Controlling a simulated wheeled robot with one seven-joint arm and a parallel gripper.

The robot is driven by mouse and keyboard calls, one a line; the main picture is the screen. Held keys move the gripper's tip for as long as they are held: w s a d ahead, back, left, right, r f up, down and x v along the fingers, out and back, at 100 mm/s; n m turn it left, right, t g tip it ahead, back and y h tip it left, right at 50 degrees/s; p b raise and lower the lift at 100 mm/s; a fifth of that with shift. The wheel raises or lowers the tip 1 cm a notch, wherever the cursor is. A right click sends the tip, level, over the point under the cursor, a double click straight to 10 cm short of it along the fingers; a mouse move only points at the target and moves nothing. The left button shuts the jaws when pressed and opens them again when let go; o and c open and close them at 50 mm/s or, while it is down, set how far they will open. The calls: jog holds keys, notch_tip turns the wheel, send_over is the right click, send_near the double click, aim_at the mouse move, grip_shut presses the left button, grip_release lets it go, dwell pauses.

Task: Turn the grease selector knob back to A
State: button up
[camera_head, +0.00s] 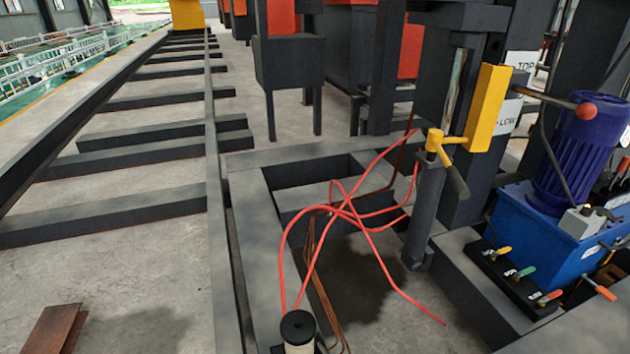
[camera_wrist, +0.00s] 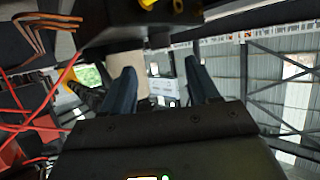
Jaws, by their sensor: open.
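My gripper (camera_wrist: 161,85) shows in the wrist view with its two dark blue-grey fingers apart and nothing held between them. A dark block (camera_wrist: 125,28) crosses the top of that view, beyond the fingertips. A small yellow knob-like part (camera_wrist: 147,4) sits on it at the picture's upper edge, partly cut off. I cannot read any A mark or tell which way it points. A pale beige cylinder (camera_wrist: 126,65) shows beyond the left finger. In the head view, a cream canister with a black lid (camera_head: 298,327) stands at the bottom edge, with red hoses beside it.
Red hoses (camera_head: 345,212) loop over the dark frame (camera_head: 245,190). A yellow T-handle (camera_head: 437,142) tops a dark post. A blue pump unit (camera_head: 540,235) with coloured levers stands at the right. Copper-coloured lines (camera_wrist: 45,30) and red hoses (camera_wrist: 28,118) lie left in the wrist view.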

jog(key=s+d+r+m+t+h+p, duration=0.25)
jog(key=s+r+m+t, duration=0.2)
jog(key=s+r, duration=0.5)
jog(key=s+d+r+m+t+h+p, duration=0.25)
jog(key=s+r+t+h, duration=0.2)
jog(key=s+r, duration=0.5)
jog(key=s+d+r+m+h+p, duration=0.1)
jog(key=s+d+r, duration=0.2)
jog(key=r, duration=0.6)
jog(key=s+d+r+m+h, duration=0.2)
jog(key=s+d+r, duration=0.1)
jog(key=s+r, duration=0.4)
jog(key=s+d+r+m+h+p, duration=0.1)
jog(key=s+r, duration=0.4)
jog(key=r, duration=0.7)
jog(key=d+m, duration=0.1)
jog(key=d, duration=0.1)
jog(key=shift+d+h+p, duration=0.35)
jog(key=shift+d+h, duration=0.05)
jog(key=shift+f, duration=0.1)
